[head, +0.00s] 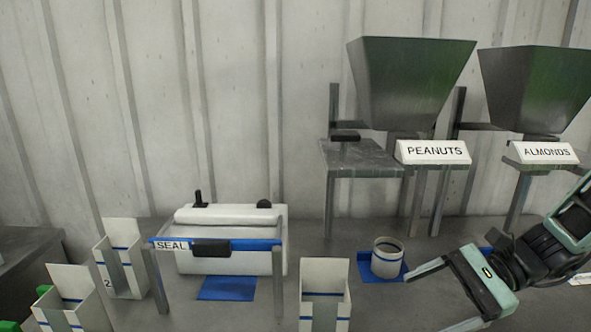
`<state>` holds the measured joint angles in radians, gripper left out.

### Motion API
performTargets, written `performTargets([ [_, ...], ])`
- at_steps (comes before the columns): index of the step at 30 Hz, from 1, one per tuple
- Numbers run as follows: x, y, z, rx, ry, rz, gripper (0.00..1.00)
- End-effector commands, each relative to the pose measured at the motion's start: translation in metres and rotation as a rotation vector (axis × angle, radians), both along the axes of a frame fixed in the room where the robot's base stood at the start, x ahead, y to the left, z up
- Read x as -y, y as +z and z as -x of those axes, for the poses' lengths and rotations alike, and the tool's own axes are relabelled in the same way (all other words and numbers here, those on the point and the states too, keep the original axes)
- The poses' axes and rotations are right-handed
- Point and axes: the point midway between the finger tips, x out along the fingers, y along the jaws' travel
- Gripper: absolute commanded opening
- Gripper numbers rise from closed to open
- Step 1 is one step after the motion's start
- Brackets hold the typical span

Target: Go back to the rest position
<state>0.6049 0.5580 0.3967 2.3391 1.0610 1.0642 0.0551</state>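My gripper (428,303) is at the lower right, reaching in from the right edge. Its two fingers are spread wide apart with nothing between them. The fingers point left and down. A white cup (387,262) with a blue band stands upright on a blue mat (374,277), left of the upper finger. The cup and that finger look close but apart. The lower fingertip runs close to the bottom edge of the picture.
Two hoppers, labelled PEANUTS (432,151) and ALMONDS (547,152), stand at the back right. A white SEAL machine (230,221) with a blue bar stands left of centre. White open boxes stand at the front (325,277) and left (122,251). Bare counter (385,312) lies left of my gripper.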

Motion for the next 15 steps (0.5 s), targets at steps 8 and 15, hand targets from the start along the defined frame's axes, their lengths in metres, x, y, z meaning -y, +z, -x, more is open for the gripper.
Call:
performTargets([
  [8,-0.062,-0.015,0.097,0.327,0.705,0.365,0.83],
  [15,-0.076,-0.017,0.144,0.731,1.238,0.586,0.83],
])
